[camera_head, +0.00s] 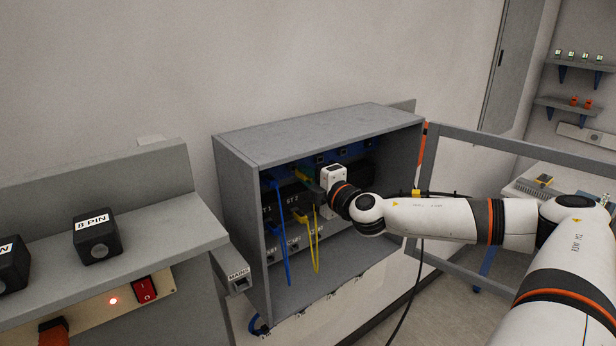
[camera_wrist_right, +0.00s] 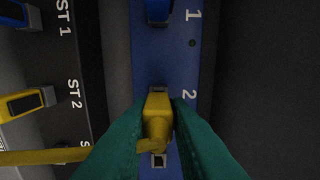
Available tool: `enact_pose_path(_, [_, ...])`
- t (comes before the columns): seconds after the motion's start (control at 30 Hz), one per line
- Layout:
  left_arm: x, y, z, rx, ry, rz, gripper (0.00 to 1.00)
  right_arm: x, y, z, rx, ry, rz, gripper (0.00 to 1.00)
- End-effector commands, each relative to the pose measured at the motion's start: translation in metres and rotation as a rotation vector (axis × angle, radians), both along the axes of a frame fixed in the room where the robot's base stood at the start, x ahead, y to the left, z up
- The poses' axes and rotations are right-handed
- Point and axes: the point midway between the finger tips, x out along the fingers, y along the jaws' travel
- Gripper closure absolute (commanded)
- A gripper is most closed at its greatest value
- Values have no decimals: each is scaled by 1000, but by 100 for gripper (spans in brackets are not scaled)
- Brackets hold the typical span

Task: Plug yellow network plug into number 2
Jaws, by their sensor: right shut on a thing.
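My right gripper (camera_head: 318,190) reaches into the grey wall cabinet (camera_head: 243,210). In the right wrist view its green fingertips (camera_wrist_right: 157,122) are shut on the yellow network plug (camera_wrist_right: 156,104), one on each side. The plug is over the blue port strip (camera_wrist_right: 147,60), level with the label 2 (camera_wrist_right: 190,95), and covers most of that spot. I cannot tell how deep it sits in the port. A yellow cable (camera_head: 317,240) hangs in the cabinet, and another yellow plug (camera_wrist_right: 22,103) sits at ST 2. My left gripper is not in view.
A blue plug (camera_wrist_right: 158,10) sits beside label 1, just above. A blue plug (camera_wrist_right: 14,12) is also at ST 1. A blue cable (camera_head: 282,235) hangs left of the yellow one. A shelf with black boxes (camera_head: 97,237) stands left of the cabinet.

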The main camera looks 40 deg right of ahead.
Motion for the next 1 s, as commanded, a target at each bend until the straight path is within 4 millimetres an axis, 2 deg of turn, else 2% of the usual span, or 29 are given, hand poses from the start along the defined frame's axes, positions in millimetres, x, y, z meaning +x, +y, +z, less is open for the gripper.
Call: enact_pose_path(1.0, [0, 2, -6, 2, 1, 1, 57, 0, -1, 0, 0, -6, -4, 100])
